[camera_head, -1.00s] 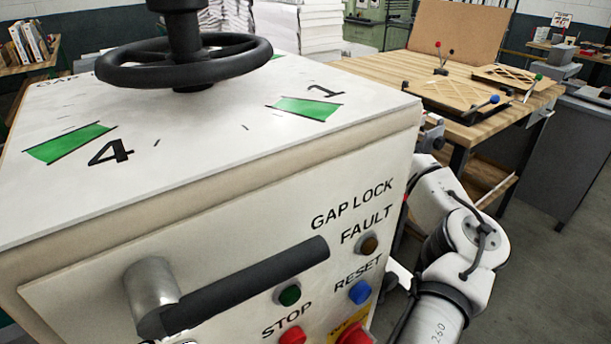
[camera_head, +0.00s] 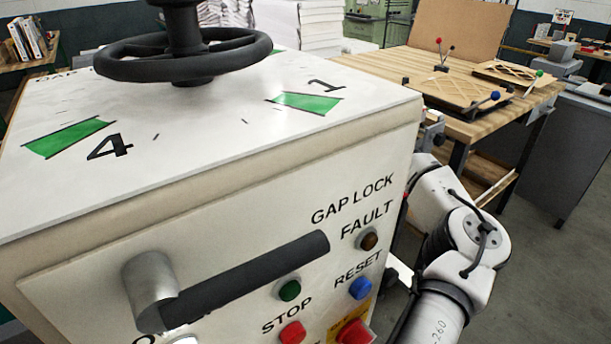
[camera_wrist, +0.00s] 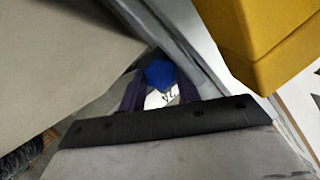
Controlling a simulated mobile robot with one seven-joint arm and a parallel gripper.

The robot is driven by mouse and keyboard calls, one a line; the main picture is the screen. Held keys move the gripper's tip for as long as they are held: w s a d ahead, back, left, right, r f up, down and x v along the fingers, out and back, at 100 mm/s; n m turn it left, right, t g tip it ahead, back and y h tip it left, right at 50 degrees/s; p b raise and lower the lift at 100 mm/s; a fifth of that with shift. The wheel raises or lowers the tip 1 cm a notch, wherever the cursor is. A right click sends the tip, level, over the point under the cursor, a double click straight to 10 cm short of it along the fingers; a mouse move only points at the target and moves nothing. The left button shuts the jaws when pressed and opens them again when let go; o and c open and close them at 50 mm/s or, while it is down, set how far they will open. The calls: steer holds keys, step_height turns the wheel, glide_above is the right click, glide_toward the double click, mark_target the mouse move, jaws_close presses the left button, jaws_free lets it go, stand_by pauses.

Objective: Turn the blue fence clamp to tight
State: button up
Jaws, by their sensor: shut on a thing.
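The blue fence clamp (camera_wrist: 160,73) shows in the wrist view as a small blue knob between my fingertips. My gripper (camera_wrist: 159,87) is shut on it, with a dark finger on either side. The tips and the lower part of the knob are partly hidden, and I cannot read the clamp's turn position. In the head view the gripper and this clamp are hidden behind the machine cabinet; only my arm shows at the right.
A white cabinet (camera_head: 215,190) with a black handwheel (camera_head: 185,60), a dark lever handle (camera_head: 250,280) and several buttons fills the head view. A wooden bench (camera_head: 400,68) stands behind at right. In the wrist view a yellow block (camera_wrist: 265,45) and a pale panel (camera_wrist: 60,55) are close by.

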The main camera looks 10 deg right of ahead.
steer(key=shift+f, duration=0.1)
steer(key=m+b, duration=0.2)
steer(key=m+t+b, duration=0.1)
steer(key=m+b, duration=0.1)
steer(key=shift+s+f+h, duration=0.15)
steer(key=shift+h, duration=0.25)
steer(key=m+t+b, duration=0.1)
steer(key=m+b, duration=0.1)
steer(key=m+h+b, duration=0.1)
steer(key=m+b, duration=0.1)
steer(key=shift+s+a+m+t, duration=0.1)
steer(key=shift+a+m+t, duration=0.05)
steer(key=shift+m+t, duration=0.25)
steer(key=m+b, duration=0.2)
steer(key=m+h+b, duration=0.1)
steer(key=m+b, duration=0.1)
steer(key=shift+s+a+t+h, duration=0.1)
steer(key=shift+a+t+h, duration=0.05)
steer(key=shift+t+h, duration=0.15)
steer(key=shift+a+m+h+b, duration=0.1)
steer(key=shift+m+h+b, duration=0.5)
steer(key=shift+m+b, duration=0.7)
steer(key=shift+r+m, duration=0.2)
steer(key=shift+m, duration=0.3)
steer(key=o, duration=1)
steer(key=shift+c, duration=0.2)
